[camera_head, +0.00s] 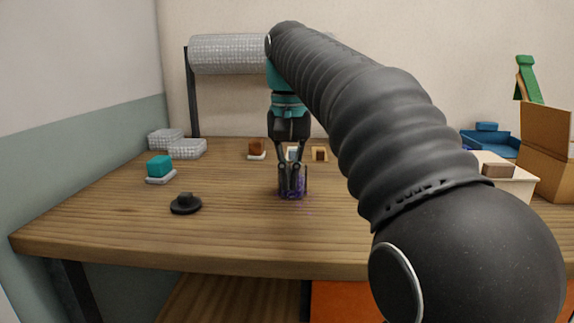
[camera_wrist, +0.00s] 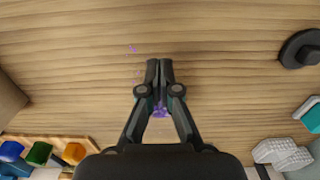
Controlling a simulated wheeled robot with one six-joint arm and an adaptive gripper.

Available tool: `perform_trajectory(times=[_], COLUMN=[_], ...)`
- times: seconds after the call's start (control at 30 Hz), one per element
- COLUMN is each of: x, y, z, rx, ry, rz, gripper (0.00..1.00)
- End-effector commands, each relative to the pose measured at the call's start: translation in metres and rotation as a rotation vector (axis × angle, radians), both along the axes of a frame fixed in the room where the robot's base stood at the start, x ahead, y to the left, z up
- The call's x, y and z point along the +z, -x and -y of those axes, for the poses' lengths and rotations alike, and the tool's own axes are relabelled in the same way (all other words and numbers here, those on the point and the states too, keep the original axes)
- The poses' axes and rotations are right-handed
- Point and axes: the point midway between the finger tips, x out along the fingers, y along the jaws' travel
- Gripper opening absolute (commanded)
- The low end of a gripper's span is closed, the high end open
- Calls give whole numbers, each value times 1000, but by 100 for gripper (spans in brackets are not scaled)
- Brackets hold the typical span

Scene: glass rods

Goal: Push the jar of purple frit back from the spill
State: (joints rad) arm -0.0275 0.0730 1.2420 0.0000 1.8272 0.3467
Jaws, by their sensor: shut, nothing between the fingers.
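The jar of purple frit (camera_head: 292,185) stands on the wooden table (camera_head: 120,222), mostly hidden by my fingers. My gripper (camera_head: 292,194) is shut and empty, pointing down at the jar's near side. In the wrist view, a bit of purple (camera_wrist: 160,112) shows between and behind the fingers of my gripper (camera_wrist: 160,64); the picture does not show clearly whether they touch the jar. The spill is faint purple specks (camera_wrist: 134,50) on the wood, beside the fingertips, toward the table's near side.
A black lid-like disc (camera_head: 186,204) lies left of the jar. A teal block (camera_head: 160,166) and bubble-wrapped packs (camera_head: 187,149) are farther left. Behind the jar stand a brown block (camera_head: 257,148) and a tan block (camera_head: 320,154). Bare wood lies between the jar and the disc.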

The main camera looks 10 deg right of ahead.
Motion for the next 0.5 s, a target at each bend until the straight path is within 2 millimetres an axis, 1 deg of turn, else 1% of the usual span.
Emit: perform_trajectory(times=[0.03,0.1,0.33,0.5], x=[-12,-23,-55,-52], y=[1,0,1,-20], z=[0,0,-1,4], rx=[0,1,3,4], ry=[0,0,0,0], rz=[-1,-1,0,0], gripper=[0,0,0,0])
